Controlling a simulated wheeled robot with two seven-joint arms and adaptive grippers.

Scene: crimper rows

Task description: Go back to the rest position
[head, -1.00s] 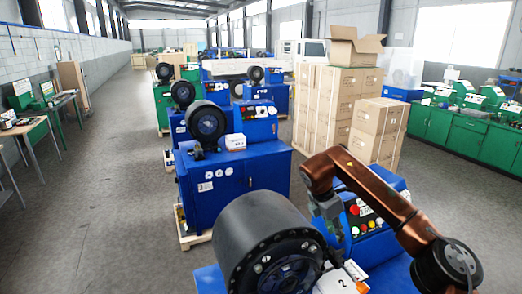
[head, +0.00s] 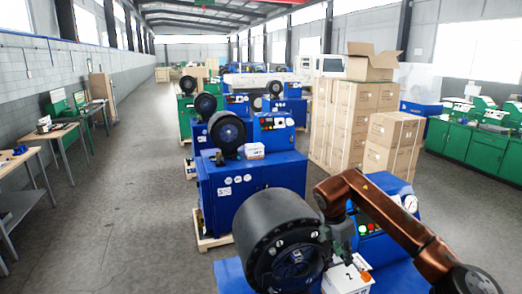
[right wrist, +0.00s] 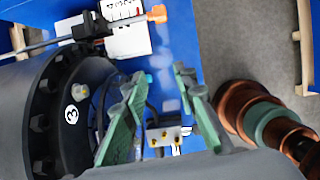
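My right gripper (head: 342,236) hangs beside the black round head (head: 262,228) of the nearest blue crimper, below the bend of my copper arm. In the right wrist view its two green fingers (right wrist: 160,80) stand apart with nothing between them. The crimper's black head (right wrist: 62,110) lies left of the fingers there, with a white round mark on it. My left gripper does not show in either view.
A white box (head: 347,279) marked 2 sits on the nearest crimper. More blue crimpers (head: 250,190) stand in a row behind it. Stacked cartons (head: 392,140) are to the right. Workbenches (head: 50,135) line the left wall. The left aisle floor (head: 120,200) is clear.

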